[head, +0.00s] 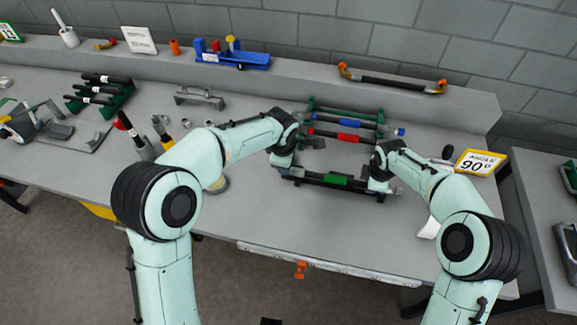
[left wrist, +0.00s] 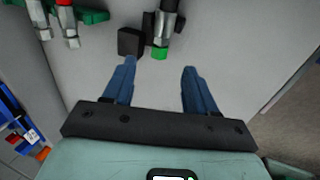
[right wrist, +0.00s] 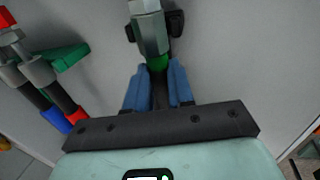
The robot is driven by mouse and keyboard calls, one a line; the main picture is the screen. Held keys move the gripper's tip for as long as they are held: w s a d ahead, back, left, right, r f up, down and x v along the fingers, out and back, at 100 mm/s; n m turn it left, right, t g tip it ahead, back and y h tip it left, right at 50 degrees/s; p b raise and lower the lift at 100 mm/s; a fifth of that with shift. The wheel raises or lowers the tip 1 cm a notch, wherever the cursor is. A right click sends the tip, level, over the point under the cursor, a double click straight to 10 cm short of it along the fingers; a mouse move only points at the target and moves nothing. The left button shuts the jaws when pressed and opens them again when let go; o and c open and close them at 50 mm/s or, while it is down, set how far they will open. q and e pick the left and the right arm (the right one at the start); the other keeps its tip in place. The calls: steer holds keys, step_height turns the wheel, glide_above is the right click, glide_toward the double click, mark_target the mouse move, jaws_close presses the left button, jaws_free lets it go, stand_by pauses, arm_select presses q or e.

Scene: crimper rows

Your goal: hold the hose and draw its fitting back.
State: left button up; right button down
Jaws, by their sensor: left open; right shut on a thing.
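A black hose with a green middle band (head: 337,180) lies across the front of the rack on the bench. In the right wrist view, my right gripper (right wrist: 158,72) is shut on its black part. Beyond the fingers are a green ring (right wrist: 158,62) and a grey metal fitting (right wrist: 150,30). My left gripper (left wrist: 160,70) is open and empty. Just past its fingertips are another green ring (left wrist: 160,52) and a metal fitting (left wrist: 166,26). In the head view my left gripper (head: 284,166) is by the hose's left end; both grippers' fingertips are hard to make out there.
Behind are a red-banded hose (head: 348,138) and a blue-banded hose (head: 348,121) on a green rack (head: 322,105). A black block (left wrist: 130,42) stands beside the left fitting. A yellow angle sign (head: 478,163) is at the right. The bench front is mostly clear.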

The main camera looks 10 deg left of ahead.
arm_select(q)
steer(key=shift+x, duration=4)
jaws_close()
steer(key=shift+a+r, duration=0.1)
steer(key=shift+a, duration=1.4)
arm_select(e)
steer(key=shift+d, duration=0.2)
arm_select(q)
steer(key=shift+c, duration=0.8)
jaws_free()
steer(key=shift+o, duration=0.7)
steer(key=shift+d, duration=0.15)
arm_select(e)
steer(key=shift+a, duration=0.1)
